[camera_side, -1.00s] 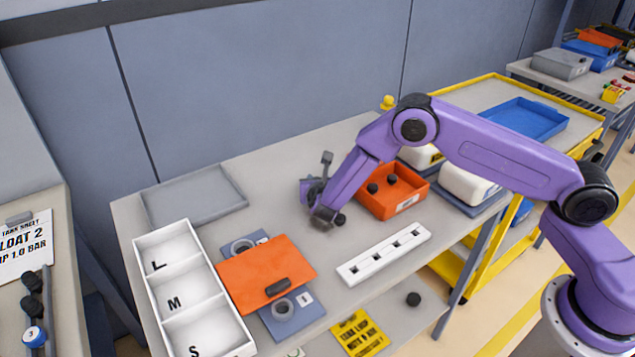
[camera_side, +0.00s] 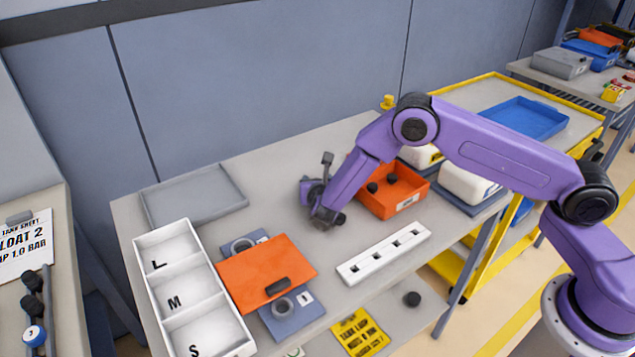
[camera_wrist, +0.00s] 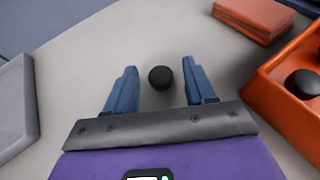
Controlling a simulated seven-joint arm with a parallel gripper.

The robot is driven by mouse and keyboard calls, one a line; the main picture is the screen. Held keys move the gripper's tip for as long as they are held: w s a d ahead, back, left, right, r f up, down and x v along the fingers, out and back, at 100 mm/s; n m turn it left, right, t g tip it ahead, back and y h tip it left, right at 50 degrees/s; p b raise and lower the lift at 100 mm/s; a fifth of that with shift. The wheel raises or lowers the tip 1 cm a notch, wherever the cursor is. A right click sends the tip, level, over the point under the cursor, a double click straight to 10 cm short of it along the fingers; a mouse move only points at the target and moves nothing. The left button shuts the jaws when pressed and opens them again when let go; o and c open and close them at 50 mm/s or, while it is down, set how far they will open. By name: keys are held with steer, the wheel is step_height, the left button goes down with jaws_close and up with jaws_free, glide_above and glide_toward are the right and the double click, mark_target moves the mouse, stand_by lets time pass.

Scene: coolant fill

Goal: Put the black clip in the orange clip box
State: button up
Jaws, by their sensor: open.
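A small round black clip (camera_wrist: 160,77) shows in the wrist view on the grey table, between the two blue fingers of my gripper (camera_wrist: 159,67). The fingers are apart, and the clip touches neither in the picture. In the side view my gripper (camera_side: 322,212) is low over the table, left of the orange clip box (camera_side: 404,207). A dark round shape (camera_side: 340,220) shows beside its tip there; I cannot tell if it is the clip. The box holds black round pieces, and part of it shows at the right of the wrist view (camera_wrist: 277,106).
A grey tray (camera_side: 160,212) lies at the table's back left. A white L/M/S tray (camera_side: 210,270), an orange plate (camera_side: 250,272) with a dark piece on it, and a white slotted bar (camera_side: 370,262) lie in front. An orange block (camera_wrist: 250,22) shows in the wrist view.

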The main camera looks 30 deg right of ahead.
steer(key=v, duration=1.1)
steer(key=shift+s+a, duration=0.15)
steer(key=s+d+r+m+g+y, duration=0.1)
steer(key=s+d+r+m+g, duration=0.2)
steer(key=s, duration=0.5)
steer(key=s+d+r+m+g+y, duration=0.1)
steer(key=s+d+r+m+g, duration=0.2)
steer(key=s, duration=0.6)
steer(key=s+d+r+m+g+y, duration=0.1)
steer(key=s+d+r+m+g, duration=0.2)
steer(key=s+r+m, duration=0.3)
steer(key=s+m, duration=0.1)
steer(key=s, duration=0.2)
steer(key=shift+d+r+m, duration=0.3)
steer(key=shift+d+m, duration=0.05)
steer(key=shift+m, duration=0.05)
steer(key=shift+o, duration=0.6)
steer(key=s+d+r+m+g+y, duration=0.1)
steer(key=s+m+g+y, duration=0.1)
steer(key=s, duration=0.8)
steer(key=shift+r+m+y, duration=0.25)
steer(key=shift+m+y, duration=0.55)
steer(key=shift+y, duration=0.2)
steer(key=shift+d, duration=0.1)
steer(key=shift+w, duration=0.1)
